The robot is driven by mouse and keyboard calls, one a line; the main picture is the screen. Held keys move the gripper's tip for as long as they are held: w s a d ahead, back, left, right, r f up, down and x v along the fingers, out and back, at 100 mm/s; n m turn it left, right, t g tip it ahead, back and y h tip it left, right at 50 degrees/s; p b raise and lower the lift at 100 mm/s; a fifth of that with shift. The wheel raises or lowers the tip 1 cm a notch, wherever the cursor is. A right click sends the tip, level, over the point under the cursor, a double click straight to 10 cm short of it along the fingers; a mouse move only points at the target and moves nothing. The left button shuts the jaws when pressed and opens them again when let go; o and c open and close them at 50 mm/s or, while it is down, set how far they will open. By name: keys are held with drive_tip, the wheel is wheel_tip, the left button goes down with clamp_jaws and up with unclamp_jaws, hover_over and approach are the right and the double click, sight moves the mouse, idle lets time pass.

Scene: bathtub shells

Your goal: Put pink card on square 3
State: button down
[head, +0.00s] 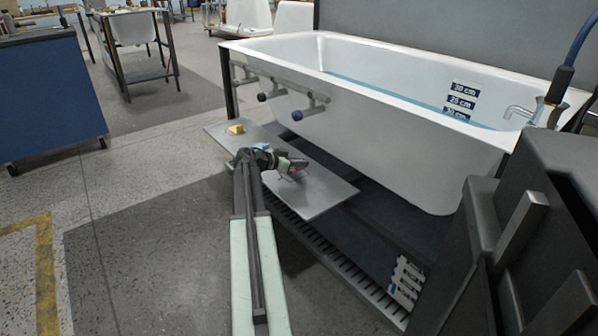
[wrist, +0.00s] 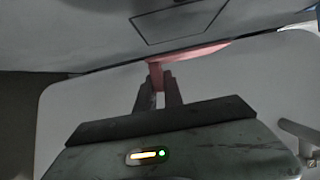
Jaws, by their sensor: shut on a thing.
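The pink card (wrist: 190,53) is between my gripper's fingertips in the wrist view, and part of it spreads out beyond them. My gripper (wrist: 160,88) is shut on it. A dark square outline (wrist: 180,22) is marked on the grey surface beyond the card. I see no number in it, so I cannot tell which square it is. In the head view my gripper (head: 292,168) is over the grey metal shelf (head: 325,193) beside the bathtub. The card is too small to make out clearly there, and I cannot tell if it touches the shelf.
A yellow block (head: 236,129) lies at the shelf's far left end. A light blue item (head: 262,146) is partly hidden by my arm. The shelf's right end is clear.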

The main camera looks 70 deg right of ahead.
sight(296, 170)
wheel_tip(296, 170, down, 4)
drive_tip(key=b, duration=0.2)
drive_tip(key=shift+r+b, duration=0.25)
drive_tip(key=shift+b, duration=0.05)
drive_tip(key=shift+r, duration=0.2)
drive_tip(key=shift+f, duration=0.2)
drive_tip(key=c, duration=1.5)
unclamp_jaws()
drive_tip(key=shift+o, duration=0.2)
